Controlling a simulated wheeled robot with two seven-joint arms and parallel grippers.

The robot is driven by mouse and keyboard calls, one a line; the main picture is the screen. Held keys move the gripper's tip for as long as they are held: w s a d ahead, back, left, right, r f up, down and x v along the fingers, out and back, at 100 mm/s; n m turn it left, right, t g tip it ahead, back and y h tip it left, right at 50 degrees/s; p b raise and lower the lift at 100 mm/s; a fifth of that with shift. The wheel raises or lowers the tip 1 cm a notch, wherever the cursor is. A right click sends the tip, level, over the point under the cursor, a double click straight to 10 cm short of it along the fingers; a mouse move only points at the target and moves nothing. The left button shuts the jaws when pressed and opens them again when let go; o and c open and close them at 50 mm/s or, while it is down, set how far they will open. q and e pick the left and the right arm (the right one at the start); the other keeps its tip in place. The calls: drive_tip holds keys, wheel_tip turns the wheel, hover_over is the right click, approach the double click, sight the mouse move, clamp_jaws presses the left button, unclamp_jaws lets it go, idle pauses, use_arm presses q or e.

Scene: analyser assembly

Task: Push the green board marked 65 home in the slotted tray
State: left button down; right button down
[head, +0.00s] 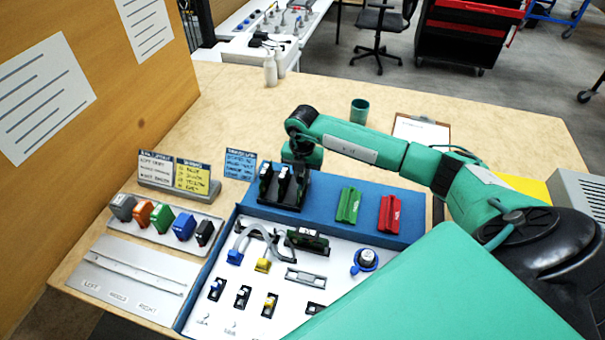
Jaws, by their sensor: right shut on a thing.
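The dark slotted tray (283,207) sits on the blue back part of the work panel. Several upright boards stand in it, among them one at its left end (265,178) and one in its middle (283,183). My right gripper (301,168) points down over the right end of the tray and is shut on a green board there. The gripper hides most of this board, and I cannot read its number or tell how deep it sits. My left gripper is not in view.
A green block (348,205) and a red block (389,213) lie right of the tray. Small sign cards (240,165) stand behind left. A rack of coloured parts (163,232) is at left. A green cup (359,111) stands behind my right arm.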

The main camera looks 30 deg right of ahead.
drive_tip(key=shift+f+b, duration=0.3)
drive_tip(key=shift+f, duration=0.2)
drive_tip(key=shift+f, duration=0.4)
idle(0.8)
drive_tip(key=c, duration=1)
unclamp_jaws()
drive_tip(key=shift+o, duration=0.2)
drive_tip(key=shift+r+p, duration=2.1)
drive_tip(key=shift+r, duration=1.45)
drive_tip(key=shift+a+f, duration=0.1)
